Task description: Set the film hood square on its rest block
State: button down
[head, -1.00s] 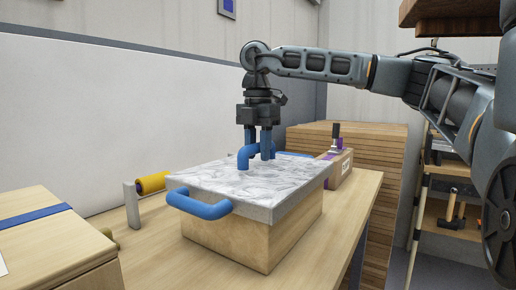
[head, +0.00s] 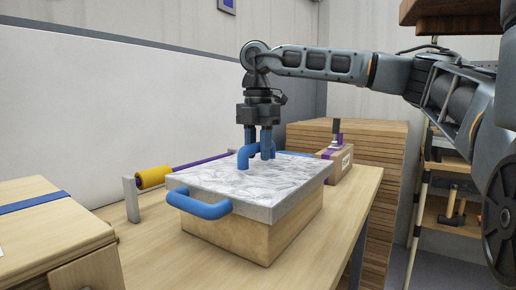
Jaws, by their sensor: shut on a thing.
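The film hood (head: 210,184) is a grey, wrinkled, shallow cover with a blue handle (head: 200,205) on its near end and a second blue handle at its far end. It lies about level over the wooden rest block (head: 245,236), with its edges roughly parallel to the block's. I see no clear gap between hood and block, but cannot tell if it bears fully on it. My gripper (head: 258,148) points down from above and is shut on the blue grip on the hood's top. The block's top and far sides are hidden.
A yellow roll (head: 153,178) on a purple bar lies behind the hood, beside a pale upright (head: 131,199). A wooden box with a blue strap (head: 32,206) stands at left. The front bench top is clear.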

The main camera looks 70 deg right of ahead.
jog(key=shift+f, duration=0.15)
jog(key=c, duration=1.9)
grip_release()
jog(key=o, duration=1.2)
jog(key=shift+r+p, duration=2.05)
jog(key=shift+r, duration=1.85)
